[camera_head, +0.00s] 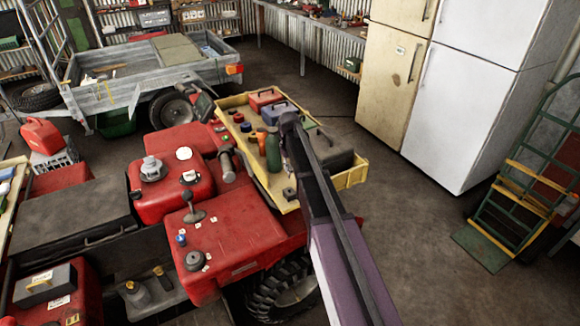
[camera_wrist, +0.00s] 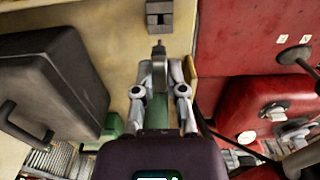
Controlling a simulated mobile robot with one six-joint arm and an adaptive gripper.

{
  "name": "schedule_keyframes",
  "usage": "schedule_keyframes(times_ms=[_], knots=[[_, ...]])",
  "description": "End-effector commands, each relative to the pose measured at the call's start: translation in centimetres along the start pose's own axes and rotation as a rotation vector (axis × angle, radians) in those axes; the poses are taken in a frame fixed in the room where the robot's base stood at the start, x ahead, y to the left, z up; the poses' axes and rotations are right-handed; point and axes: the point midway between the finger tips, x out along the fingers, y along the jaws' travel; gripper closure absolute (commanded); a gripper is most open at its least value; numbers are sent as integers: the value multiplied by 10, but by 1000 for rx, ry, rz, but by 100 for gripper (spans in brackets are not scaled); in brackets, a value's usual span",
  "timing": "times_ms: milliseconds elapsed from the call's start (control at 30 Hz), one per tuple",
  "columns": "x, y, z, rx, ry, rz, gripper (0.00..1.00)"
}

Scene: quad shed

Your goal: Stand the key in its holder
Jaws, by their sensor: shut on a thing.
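My gripper (camera_wrist: 160,78) is shut on the key (camera_wrist: 158,51), a small grey metal piece whose narrow end sticks out past the fingertips. The holder (camera_wrist: 159,14) is a small grey block with a dark slot, ahead of the key at the top of the wrist view. The key and holder look apart there. In the head view the holder (camera_head: 289,194) sits at the near end of the yellow tray (camera_head: 276,206). My arm hides the fingers and the key in that view.
A dark toolbox (camera_head: 332,152) stands in the tray beside my arm. A green bottle (camera_head: 273,150), several small jars and a red box (camera_head: 265,100) stand farther back. The red quad body (camera_head: 232,246), with a lever (camera_head: 193,207), borders the tray's near left side.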

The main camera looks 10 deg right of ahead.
Motion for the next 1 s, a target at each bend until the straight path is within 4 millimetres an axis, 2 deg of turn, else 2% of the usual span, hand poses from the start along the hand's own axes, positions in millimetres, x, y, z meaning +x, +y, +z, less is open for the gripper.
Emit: schedule_keyframes(times_ms=[700,1000], knots=[[46,-1,0,-1,0,0,100],[55,-2,0,-2,0,0,100]])
